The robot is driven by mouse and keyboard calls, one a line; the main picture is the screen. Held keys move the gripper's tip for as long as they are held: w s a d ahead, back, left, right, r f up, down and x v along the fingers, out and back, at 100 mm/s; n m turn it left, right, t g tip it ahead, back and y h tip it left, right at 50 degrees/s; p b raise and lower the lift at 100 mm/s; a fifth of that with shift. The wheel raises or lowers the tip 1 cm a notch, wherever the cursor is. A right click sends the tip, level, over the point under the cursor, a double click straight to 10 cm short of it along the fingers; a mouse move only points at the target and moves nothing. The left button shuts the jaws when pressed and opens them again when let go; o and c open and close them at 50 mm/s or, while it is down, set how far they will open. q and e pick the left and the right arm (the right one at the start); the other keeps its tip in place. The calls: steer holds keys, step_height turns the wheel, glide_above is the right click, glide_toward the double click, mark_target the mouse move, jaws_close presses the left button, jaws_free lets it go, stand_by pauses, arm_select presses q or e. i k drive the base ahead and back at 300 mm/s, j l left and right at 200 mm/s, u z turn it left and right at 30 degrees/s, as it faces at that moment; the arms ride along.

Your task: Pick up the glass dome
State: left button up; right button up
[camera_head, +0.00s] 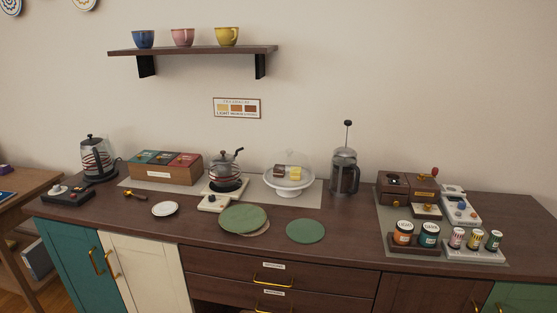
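The clear glass dome (291,161) stands on a white footed cake stand (289,189) at the middle of the dark wooden counter, near the wall. Through the dome I see a brown piece of cake (279,170) and a yellow piece (295,173) on the stand. The dome is upright and seems to rest on the plate of the stand. Neither of my grippers is in the view.
A French press (344,172) stands close right of the dome, and a kettle (226,173) on a white scale stands left. Green round mats (305,231) lie in front. A shelf with cups (193,50) hangs above. Grinders and jars fill the right side.

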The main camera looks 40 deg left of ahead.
mark_target(289, 168)
steer(key=k+j, duration=0.15)
steer(key=j, duration=0.25)
steer(key=k+j, duration=0.15)
steer(key=j, duration=0.25)
steer(key=k+j, duration=0.1)
steer(key=j, duration=0.3)
steer(key=k+j, duration=0.15)
steer(key=j, duration=0.3)
